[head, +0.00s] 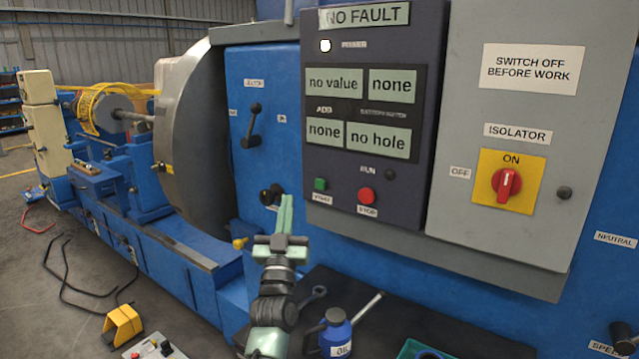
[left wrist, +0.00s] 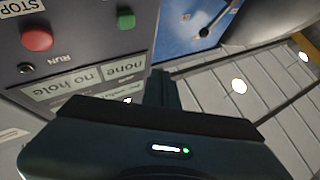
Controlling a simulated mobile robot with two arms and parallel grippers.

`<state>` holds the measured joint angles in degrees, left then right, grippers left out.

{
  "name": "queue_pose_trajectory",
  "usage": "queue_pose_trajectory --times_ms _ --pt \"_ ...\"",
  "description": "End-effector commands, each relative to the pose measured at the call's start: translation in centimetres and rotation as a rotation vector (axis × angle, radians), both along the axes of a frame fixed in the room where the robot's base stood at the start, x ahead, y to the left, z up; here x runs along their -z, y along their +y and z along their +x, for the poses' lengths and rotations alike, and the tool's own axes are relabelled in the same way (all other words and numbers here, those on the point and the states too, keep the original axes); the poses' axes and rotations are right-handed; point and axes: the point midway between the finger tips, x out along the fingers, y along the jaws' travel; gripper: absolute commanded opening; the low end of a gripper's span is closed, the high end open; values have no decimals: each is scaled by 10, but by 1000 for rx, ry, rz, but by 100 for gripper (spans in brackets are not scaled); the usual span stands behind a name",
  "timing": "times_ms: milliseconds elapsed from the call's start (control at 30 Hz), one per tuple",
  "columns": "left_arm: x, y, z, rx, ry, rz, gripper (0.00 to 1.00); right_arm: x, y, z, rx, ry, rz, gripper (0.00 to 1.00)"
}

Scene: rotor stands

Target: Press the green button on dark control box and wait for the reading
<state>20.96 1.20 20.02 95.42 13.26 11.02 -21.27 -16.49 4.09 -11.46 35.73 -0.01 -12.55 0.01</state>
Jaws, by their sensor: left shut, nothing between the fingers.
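The dark control box (head: 290,100) is on the blue machine in the head view. Its green button (head: 320,184) is at the lower left of its face, left of a red stop button (head: 367,195). The left wrist view shows the green button (left wrist: 125,18) and the red button (left wrist: 36,37) upside down. My left gripper (head: 287,200) is shut and empty, pointing up. It appears just left of the green button and lower; I cannot tell its gap to the panel. The displays (head: 334,82) read "no value", "none", "none" and "no hole". The top plate (head: 364,16) reads "NO FAULT".
A grey isolator box (head: 535,140) with a red switch (head: 506,184) set to ON adjoins the box on the right. A lever (head: 251,125) is to the left. Below are a blue oil can (head: 335,333), a spanner (head: 313,296) and a yellow pedal (head: 122,325).

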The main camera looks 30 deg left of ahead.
Motion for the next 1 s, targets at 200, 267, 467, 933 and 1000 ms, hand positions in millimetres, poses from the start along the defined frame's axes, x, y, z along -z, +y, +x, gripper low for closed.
queue_pose_trajectory --times_ms 200,267,467,933,1000 --pt "0 0 0 1 1 0 0 1 -10 -19 -4 25 -12 55" --pt "1 0 1 1 1 0 0 2 -12 -23 -4 32 -14 55" --pt "2 -1 15 1 0 1 0 10 -13 -20 -5 28 -16 55" --pt "3 -6 76 2 1 0 0 41 -4 -10 -2 13 -5 55" --pt "2 -7 81 2 2 -1 0 43 -3 -10 -1 14 -3 55"
